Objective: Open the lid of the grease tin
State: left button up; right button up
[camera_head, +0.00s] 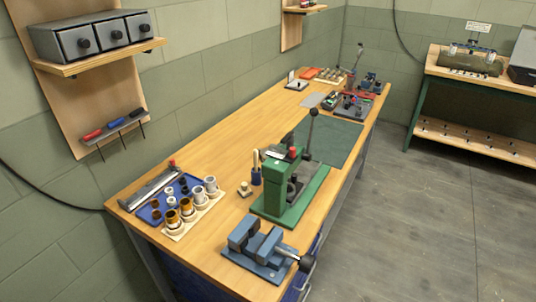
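I cannot pick out a grease tin or its lid for certain in the head view. Near the left end of the wooden workbench (225,135), several small cups (188,205) stand in a pale holder, some with amber or brown insides. A small tan block-like item (244,189) sits beside a blue pot (256,176) with a brush or handle standing in it. Small items at the far end of the bench are too small to tell apart. Neither of my grippers shows in this view.
A green lever press (291,190) and a blue-grey vise (262,247) stand at the bench's front edge. A blue tray (156,213) lies at the left. A green mat (335,142) lies behind the press. The bench's middle is clear. A second bench (470,140) stands right, across open floor.

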aim_at(263, 152)
jog(key=u, duration=0.4)
jog(key=i+l+u, duration=0.1)
jog(key=l+u, duration=0.25)
jog(key=i+l+u, duration=0.1)
jog(key=l+u, duration=0.6)
jog(key=i+j, duration=0.05)
jog(key=j, duration=0.05)
